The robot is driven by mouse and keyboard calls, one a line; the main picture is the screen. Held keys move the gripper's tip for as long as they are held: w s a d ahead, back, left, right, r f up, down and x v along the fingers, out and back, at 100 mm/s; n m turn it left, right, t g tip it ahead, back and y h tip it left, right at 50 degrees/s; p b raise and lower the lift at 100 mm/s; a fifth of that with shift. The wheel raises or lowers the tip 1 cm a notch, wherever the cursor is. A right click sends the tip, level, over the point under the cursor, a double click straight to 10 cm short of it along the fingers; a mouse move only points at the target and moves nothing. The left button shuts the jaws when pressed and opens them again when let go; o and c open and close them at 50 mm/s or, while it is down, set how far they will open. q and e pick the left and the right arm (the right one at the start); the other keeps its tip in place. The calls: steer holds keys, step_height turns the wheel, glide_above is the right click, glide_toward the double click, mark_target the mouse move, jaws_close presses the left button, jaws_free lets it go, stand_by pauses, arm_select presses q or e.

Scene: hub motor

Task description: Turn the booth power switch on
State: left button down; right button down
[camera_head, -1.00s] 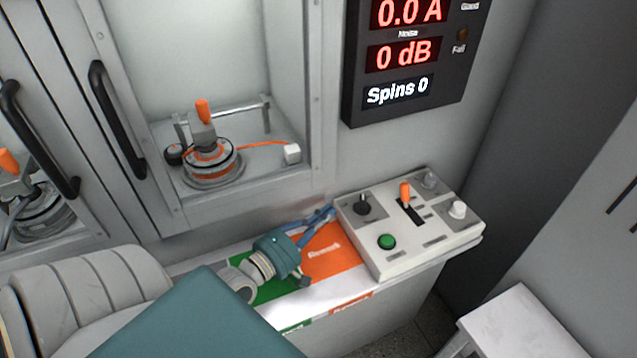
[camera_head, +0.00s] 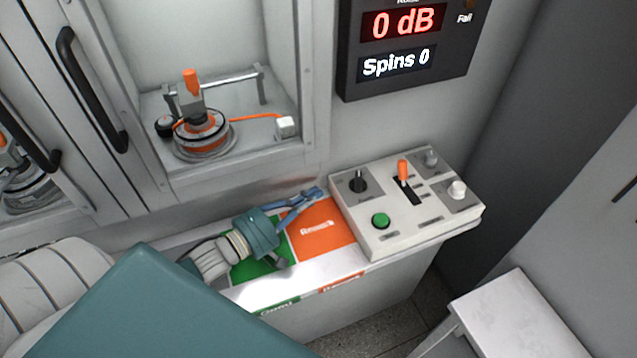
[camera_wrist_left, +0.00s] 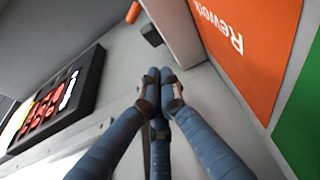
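A pale control box (camera_head: 358,212) stands at the right end of the ledge. It carries a black rotary knob (camera_head: 358,181), a green button (camera_head: 381,221), an orange lever (camera_head: 403,172) in a dark slot, and two grey-white knobs at its right. Their small labels are too blurred to read, so I cannot tell which is the booth power switch. My left gripper (camera_head: 314,193) is just left of the box, near the black knob, fingertips together and empty. In the left wrist view its blue fingers (camera_wrist_left: 160,75) meet below the black knob (camera_wrist_left: 152,35). My right gripper is out of view.
An orange Rework area (camera_head: 322,228) and a green area (camera_head: 255,272) lie under the left gripper. A display (camera_head: 410,45) reading 0 dB and Spins 0 hangs above the box. A motor (camera_head: 203,135) sits in the booth behind. A white stool (camera_head: 520,315) stands front right.

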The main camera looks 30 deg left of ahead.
mark_target(339, 184)
arm_select(q)
steer(key=x, duration=0.8)
steer(key=shift+w+d, duration=0.15)
steer(key=shift+w, duration=0.05)
steer(key=shift+w+d, duration=0.15)
steer(key=shift+w, duration=0.2)
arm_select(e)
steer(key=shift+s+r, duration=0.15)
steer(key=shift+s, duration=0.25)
